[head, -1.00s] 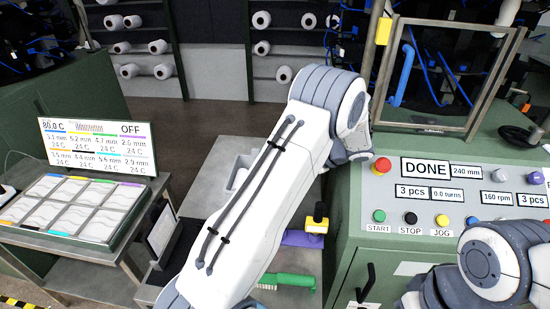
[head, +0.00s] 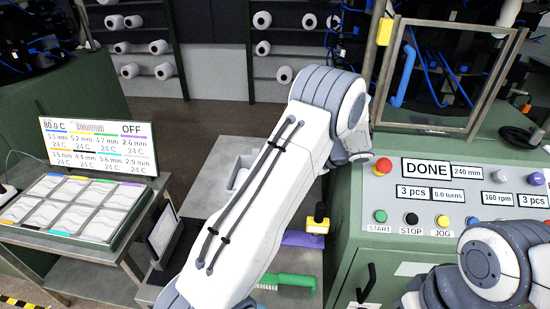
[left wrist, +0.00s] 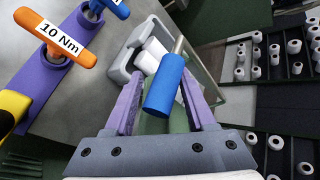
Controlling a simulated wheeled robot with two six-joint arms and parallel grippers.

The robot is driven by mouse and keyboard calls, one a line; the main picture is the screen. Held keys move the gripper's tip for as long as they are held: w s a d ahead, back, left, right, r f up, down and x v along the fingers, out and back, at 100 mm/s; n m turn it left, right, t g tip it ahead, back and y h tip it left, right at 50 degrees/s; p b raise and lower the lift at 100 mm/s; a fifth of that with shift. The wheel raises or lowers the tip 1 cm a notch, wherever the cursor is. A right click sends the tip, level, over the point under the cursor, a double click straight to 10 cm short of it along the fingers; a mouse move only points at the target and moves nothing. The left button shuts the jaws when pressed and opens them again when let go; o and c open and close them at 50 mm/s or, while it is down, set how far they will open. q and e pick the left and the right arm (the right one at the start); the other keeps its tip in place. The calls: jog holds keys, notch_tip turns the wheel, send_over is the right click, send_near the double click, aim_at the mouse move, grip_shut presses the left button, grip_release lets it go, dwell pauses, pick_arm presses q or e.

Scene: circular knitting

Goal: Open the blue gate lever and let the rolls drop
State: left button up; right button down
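A blue cylindrical handle (left wrist: 165,87) on a metal rod (left wrist: 178,45) shows in the left wrist view; it appears to be the gate lever. My left gripper (left wrist: 160,88) has its two purple fingers apart, one on each side of the handle, and I cannot tell whether either touches it. A grey bin (left wrist: 117,62) behind the handle holds white rolls (left wrist: 150,56), partly hidden. In the head view my left arm covers this area, and the left gripper is hidden. My right gripper is out of view; only part of the right arm shows at bottom right.
Orange (left wrist: 55,38) and blue T-handle tools stand in a purple holder (left wrist: 52,80). A green brush (head: 287,282) lies on the bench. The green control panel (head: 378,190) reads DONE. A framed clear guard (head: 445,75) stands behind it. White cones sit on shelves (head: 210,67).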

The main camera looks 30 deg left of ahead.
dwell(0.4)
pick_arm(q)
jog(key=shift+o, duration=0.3)
jog(key=shift+s+d+f, duration=0.1)
jog(key=shift+s+d, duration=0.35)
jog(key=shift+s, duration=0.4)
jog(key=shift+o, duration=1.3)
jog(key=shift+s+d, duration=0.15)
jog(key=shift+s, duration=0.2)
jog(key=shift+o, duration=0.3)
jog(key=shift+s+d+b, duration=0.3)
jog(key=shift+s+b, duration=0.05)
jog(key=shift+s, duration=0.35)
jog(key=shift+s+d, duration=0.1)
jog(key=shift+s, duration=0.2)
jog(key=shift+s+d, duration=0.2)
jog(key=shift+s, duration=0.1)
jog(key=shift+c, duration=0.3)
jog(key=shift+s+d, duration=0.15)
jog(key=shift+s, duration=0.1)
jog(key=c, duration=0.3)
